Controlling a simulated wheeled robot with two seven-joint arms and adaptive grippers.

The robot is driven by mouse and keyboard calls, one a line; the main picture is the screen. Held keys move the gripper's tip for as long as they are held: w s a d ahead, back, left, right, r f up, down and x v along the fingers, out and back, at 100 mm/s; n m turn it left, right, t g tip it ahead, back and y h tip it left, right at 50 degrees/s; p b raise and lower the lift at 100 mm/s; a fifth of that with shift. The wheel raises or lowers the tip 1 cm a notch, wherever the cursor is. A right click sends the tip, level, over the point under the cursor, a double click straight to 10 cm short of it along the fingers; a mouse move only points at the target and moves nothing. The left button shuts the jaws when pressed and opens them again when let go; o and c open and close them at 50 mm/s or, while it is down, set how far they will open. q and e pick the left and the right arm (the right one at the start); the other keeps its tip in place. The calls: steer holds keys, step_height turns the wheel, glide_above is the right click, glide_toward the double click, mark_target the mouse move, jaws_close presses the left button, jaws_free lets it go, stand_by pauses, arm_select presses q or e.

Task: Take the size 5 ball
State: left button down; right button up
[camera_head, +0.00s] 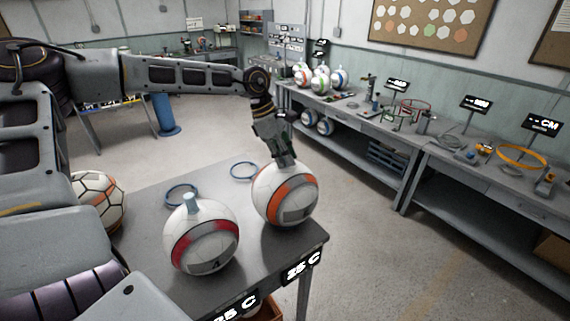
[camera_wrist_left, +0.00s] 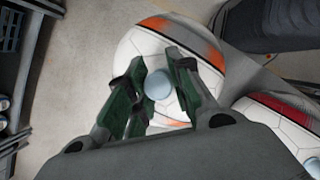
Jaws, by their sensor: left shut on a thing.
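A white ball with an orange band and a grey patch (camera_head: 285,195) sits at the right end of the grey table (camera_head: 150,200). My left gripper (camera_head: 283,160) comes down on its top and is shut on its small knob. In the left wrist view the green fingers (camera_wrist_left: 160,88) stand on both sides of the pale blue knob (camera_wrist_left: 157,84). A second white ball with a red band (camera_head: 201,238) stands to the left, with a pale blue knob upright on top. I cannot read a size on either ball. My right gripper is not in view.
Two blue rings (camera_head: 181,194) lie on the table behind the balls. A ball with black seams (camera_head: 106,200) is at the left. A long workbench (camera_head: 375,125) with balls and tools runs along the wall. The floor between is clear.

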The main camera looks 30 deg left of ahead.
arm_select(q)
steer(key=shift+r+b, duration=0.75)
steer(key=shift+r, duration=4)
